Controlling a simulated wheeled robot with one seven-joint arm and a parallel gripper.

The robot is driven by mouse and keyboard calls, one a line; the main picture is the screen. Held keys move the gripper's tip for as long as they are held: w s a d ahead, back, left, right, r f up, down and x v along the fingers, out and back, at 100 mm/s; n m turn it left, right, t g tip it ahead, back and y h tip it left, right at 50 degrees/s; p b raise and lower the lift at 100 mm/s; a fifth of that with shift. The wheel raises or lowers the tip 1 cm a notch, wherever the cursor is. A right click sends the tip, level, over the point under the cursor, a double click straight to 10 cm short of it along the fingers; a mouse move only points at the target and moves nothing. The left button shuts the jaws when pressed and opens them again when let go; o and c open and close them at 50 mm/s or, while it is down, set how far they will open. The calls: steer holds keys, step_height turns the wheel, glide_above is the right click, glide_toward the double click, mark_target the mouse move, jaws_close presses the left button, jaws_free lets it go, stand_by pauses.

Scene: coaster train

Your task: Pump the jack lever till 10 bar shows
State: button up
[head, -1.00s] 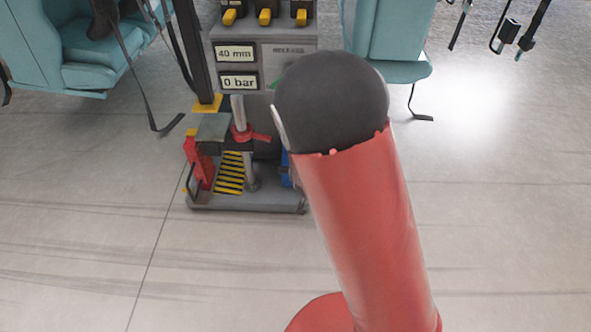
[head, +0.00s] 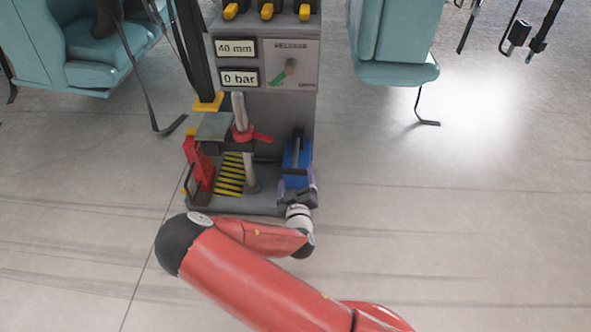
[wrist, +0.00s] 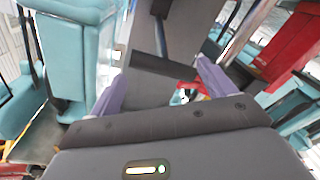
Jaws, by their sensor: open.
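The jack stand (head: 265,125) is upright in the head view; its readouts show 40 mm (head: 236,47) and 0 bar (head: 239,78). A blue pump unit (head: 304,153) sits at its lower right, with a dark bar, apparently the jack lever (head: 295,171), in front. My gripper (head: 297,182) is open at this unit, its purple fingers apart. In the wrist view a dark crossbar (wrist: 163,68) lies just ahead of my gripper (wrist: 163,78), between the fingertips. I cannot tell whether they touch it.
A red clamp (head: 242,134) on a steel post and a red block (head: 200,160) stand left of the pump. Teal seats (head: 396,45) with hanging straps flank the stand. The floor right of it is clear.

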mark_target(295, 168)
steer(key=w, duration=0.5)
steer(key=shift+w+a, duration=0.1)
steer(key=shift+a, duration=0.1)
steer(key=c, duration=1.2)
steer(key=shift+r+p, duration=0.55)
steer(key=shift+r, duration=0.05)
steer(key=shift+c, duration=0.3)
steer(key=r+g+p, duration=0.1)
steer(key=p, duration=0.1)
steer(key=w+r+p, duration=0.1)
steer(key=r+p, duration=0.1)
steer(key=r+g+p, duration=0.1)
steer(key=r+p, duration=0.1)
steer(key=shift+w+r+m+g, duration=0.1)
steer(key=shift+w+m+g, duration=0.2)
steer(key=shift+w, duration=0.05)
steer(key=w+r+g+p, duration=0.1)
steer(key=r, duration=0.1)
steer(key=w+r+g+p, duration=0.2)
steer(key=shift+w+d, duration=0.1)
steer(key=shift+w+r+b, duration=0.35)
steer(key=shift+w+r, duration=1.15)
steer(key=shift+w, duration=0.25)
steer(key=shift+c, duration=0.2)
